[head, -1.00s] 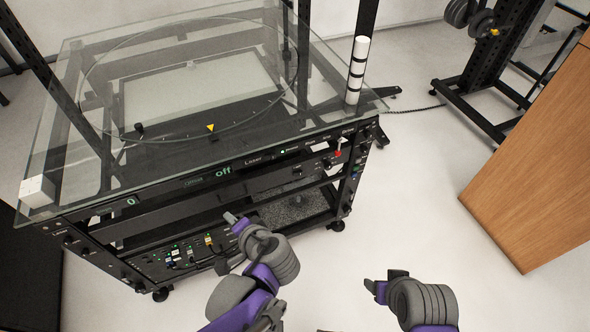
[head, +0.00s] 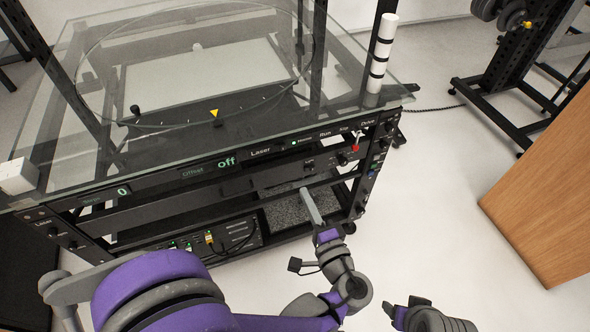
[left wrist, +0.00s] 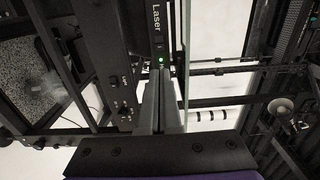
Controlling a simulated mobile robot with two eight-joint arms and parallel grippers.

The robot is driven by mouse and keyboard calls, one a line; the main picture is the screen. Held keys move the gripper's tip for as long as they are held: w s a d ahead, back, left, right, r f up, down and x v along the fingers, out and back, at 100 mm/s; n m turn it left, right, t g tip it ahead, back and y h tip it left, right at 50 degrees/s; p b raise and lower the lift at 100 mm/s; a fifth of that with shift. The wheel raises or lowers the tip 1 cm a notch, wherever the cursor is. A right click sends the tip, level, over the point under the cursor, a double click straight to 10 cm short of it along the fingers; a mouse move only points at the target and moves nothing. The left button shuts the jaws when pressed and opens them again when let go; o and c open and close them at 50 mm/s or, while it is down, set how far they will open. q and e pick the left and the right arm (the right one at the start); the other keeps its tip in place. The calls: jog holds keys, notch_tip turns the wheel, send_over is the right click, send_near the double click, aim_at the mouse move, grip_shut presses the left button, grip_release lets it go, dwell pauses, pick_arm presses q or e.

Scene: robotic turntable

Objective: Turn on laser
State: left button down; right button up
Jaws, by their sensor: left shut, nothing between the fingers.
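The laser control sits on the dark front panel of the turntable rack. Its "Laser" label (head: 260,152) is right of the display reading "off" (head: 227,161). A small green light (head: 293,143) glows beside the label. My left gripper (head: 309,200) is shut and empty, below and in front of the panel. In the left wrist view its shut fingers (left wrist: 160,100) point at the "Laser" label (left wrist: 156,18), their tips just below the green light (left wrist: 161,60) in the picture. I cannot tell whether they touch.
The glass top (head: 180,150) overhangs the panel. A red switch (head: 355,148) is at the panel's right, near a black-and-white post (head: 381,55). A white block (head: 18,176) sits at the left corner. A wooden cabinet (head: 545,195) stands right, with clear floor between.

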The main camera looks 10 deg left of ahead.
aim_at(283, 148)
pick_arm(q)
jog(key=b+x, duration=0.1)
jog(key=x, duration=1.2)
jog(key=shift+w+a+b, duration=0.25)
jog(key=shift+b, duration=0.15)
pick_arm(e)
notch_tip(283, 148, down, 2)
jog(key=shift+w+f, duration=0.1)
jog(key=shift+w, duration=0.05)
